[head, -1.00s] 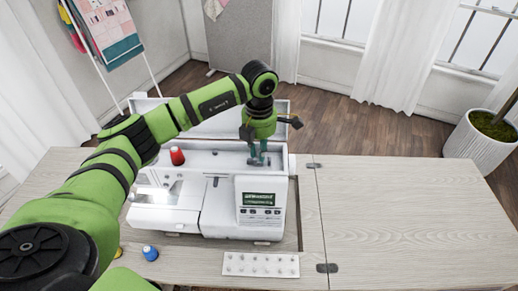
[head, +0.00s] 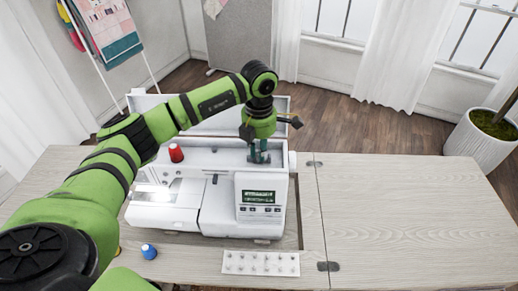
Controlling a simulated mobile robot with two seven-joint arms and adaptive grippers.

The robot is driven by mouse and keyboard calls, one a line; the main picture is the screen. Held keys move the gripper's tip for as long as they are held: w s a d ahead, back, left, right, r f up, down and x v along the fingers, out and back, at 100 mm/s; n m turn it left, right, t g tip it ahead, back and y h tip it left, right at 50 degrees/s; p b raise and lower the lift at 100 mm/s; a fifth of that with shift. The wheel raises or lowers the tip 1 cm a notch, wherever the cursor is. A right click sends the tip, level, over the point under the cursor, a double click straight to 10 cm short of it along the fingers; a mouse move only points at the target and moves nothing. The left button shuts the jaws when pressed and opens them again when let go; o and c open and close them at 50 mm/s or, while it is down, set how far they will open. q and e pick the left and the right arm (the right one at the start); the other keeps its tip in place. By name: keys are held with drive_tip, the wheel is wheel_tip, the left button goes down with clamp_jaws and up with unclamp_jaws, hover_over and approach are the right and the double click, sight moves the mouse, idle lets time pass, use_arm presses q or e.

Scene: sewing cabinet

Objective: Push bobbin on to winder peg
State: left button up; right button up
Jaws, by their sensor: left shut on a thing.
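The white sewing machine (head: 222,205) stands in the cabinet with its lid open at the back. My left gripper (head: 259,160) points down over the right part of the machine's top, where the winder would be. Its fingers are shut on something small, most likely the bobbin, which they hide. The winder peg is too small or hidden to make out, so I cannot tell whether the bobbin is on it. My right gripper is not in view.
A red thread spool (head: 176,153) stands on the machine's top, left of my gripper. A blue spool (head: 149,251) stands at the front left. A white tray (head: 261,263) of small round items lies in front. The right tabletop (head: 415,215) is clear.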

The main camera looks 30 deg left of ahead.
use_arm(q)
drive_tip(key=shift+f, duration=0.15)
drive_tip(key=o, duration=0.8)
drive_tip(key=shift+c, duration=0.2)
drive_tip(key=shift+r, duration=0.25)
wheel_tip(320, 180, up, 12)
drive_tip(key=shift+f, duration=0.25)
